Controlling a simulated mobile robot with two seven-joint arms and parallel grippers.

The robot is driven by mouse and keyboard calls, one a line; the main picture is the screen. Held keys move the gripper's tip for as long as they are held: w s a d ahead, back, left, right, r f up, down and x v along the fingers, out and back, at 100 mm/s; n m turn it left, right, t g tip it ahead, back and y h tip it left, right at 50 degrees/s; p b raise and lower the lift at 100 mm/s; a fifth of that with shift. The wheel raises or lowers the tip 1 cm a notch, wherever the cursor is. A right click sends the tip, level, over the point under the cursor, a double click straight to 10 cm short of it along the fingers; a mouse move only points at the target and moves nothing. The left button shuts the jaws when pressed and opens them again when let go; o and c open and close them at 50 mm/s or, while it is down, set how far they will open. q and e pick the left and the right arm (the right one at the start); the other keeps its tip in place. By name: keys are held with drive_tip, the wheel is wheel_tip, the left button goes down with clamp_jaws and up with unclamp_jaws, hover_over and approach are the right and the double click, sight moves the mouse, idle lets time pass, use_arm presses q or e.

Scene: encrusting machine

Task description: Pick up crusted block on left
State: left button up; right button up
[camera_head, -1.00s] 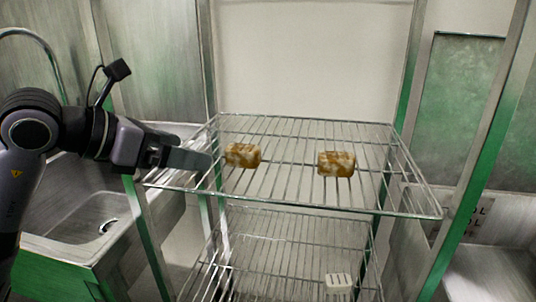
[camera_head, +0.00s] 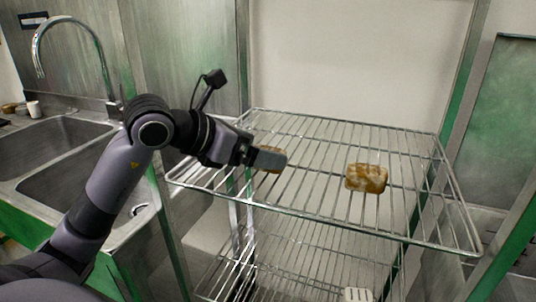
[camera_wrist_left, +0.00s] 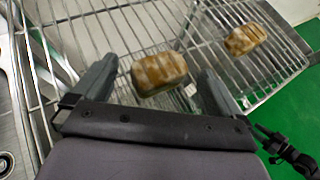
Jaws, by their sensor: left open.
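The left crusted block (camera_head: 268,152) is a brown and white loaf-like piece on the top wire shelf. In the head view it is mostly hidden behind my left gripper (camera_head: 270,159). In the left wrist view the block (camera_wrist_left: 159,73) lies between the two spread fingers of my left gripper (camera_wrist_left: 152,82), with a gap to each finger. The gripper is open and holds nothing. A second crusted block (camera_head: 367,178) sits on the shelf to the right, and it shows at the upper right of the wrist view (camera_wrist_left: 245,39). My right gripper is not in view.
The wire shelf (camera_head: 318,205) has free room around the right block. Metal posts stand at its corners. A sink (camera_head: 55,150) with a curved faucet (camera_head: 72,20) is at the left. A lower wire shelf holds a small white item (camera_head: 358,294).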

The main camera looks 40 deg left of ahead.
use_arm(q)
drive_tip(key=shift+w+d+f, duration=0.1)
drive_tip(key=shift+w+f, duration=0.05)
drive_tip(key=shift+w, duration=0.1)
drive_tip(key=c, duration=1.1)
